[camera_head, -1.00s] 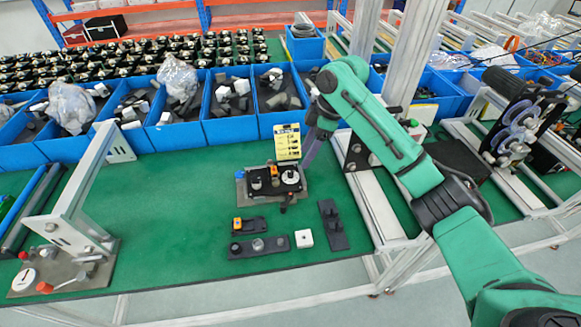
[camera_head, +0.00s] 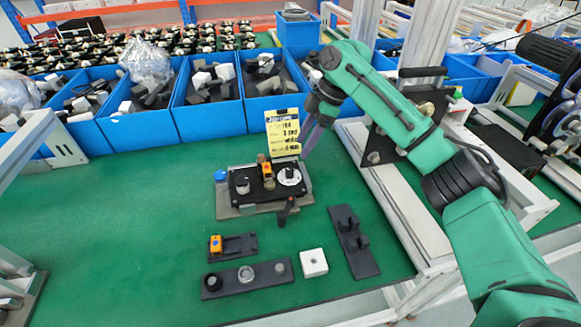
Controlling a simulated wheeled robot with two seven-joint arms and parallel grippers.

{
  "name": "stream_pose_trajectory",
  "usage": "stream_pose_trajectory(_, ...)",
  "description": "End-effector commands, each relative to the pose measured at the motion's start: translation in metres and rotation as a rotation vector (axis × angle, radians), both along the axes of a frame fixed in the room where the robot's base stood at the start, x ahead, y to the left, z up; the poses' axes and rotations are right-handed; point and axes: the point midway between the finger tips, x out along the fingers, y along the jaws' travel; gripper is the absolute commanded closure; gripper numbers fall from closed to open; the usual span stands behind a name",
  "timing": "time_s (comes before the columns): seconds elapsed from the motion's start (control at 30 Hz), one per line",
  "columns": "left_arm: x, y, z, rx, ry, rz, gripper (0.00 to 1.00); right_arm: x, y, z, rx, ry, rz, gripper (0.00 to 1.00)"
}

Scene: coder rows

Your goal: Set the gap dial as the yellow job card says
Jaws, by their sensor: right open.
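The yellow job card (camera_head: 283,133) stands upright behind a black device on a grey base plate (camera_head: 222,207). Its handwriting is too small to read surely. The device carries a white round dial (camera_head: 289,176) at its right, a dark knob (camera_head: 242,186) at its left and an orange-and-black block (camera_head: 267,172) between them. A dark lever (camera_head: 285,212) sticks out at the front. My right gripper (camera_head: 307,152) points down just right of the card, above and behind the dial, apart from it. It is open and empty. My left gripper is out of view.
In front lie a black holder with an orange block (camera_head: 216,244), a long black bar with round pieces (camera_head: 212,283), a white square block (camera_head: 313,263) and a black bracket (camera_head: 352,240). Blue bins (camera_head: 136,131) line the back. An aluminium frame (camera_head: 385,195) stands right. The green mat is clear at left.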

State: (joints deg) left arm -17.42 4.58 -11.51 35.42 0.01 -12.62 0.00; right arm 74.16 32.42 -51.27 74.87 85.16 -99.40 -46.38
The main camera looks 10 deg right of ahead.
Motion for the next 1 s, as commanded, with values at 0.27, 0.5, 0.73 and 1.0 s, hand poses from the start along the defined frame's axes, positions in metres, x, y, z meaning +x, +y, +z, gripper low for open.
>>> stream_pose_trajectory(0.27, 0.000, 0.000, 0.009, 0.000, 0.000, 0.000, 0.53, 0.002, 0.028, -0.064, -0.001, 0.002, 0.002, 0.40)
stream_pose_trajectory(0.5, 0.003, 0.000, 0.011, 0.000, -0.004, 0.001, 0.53, 0.003, 0.035, -0.085, 0.000, -0.001, 0.001, 0.40)
stream_pose_trajectory(0.73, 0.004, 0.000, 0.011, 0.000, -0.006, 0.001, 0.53, 0.003, 0.035, -0.085, 0.000, -0.001, 0.001, 0.59)
stream_pose_trajectory(1.0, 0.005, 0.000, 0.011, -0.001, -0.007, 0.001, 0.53, 0.003, 0.035, -0.084, 0.000, -0.001, 0.000, 1.00)
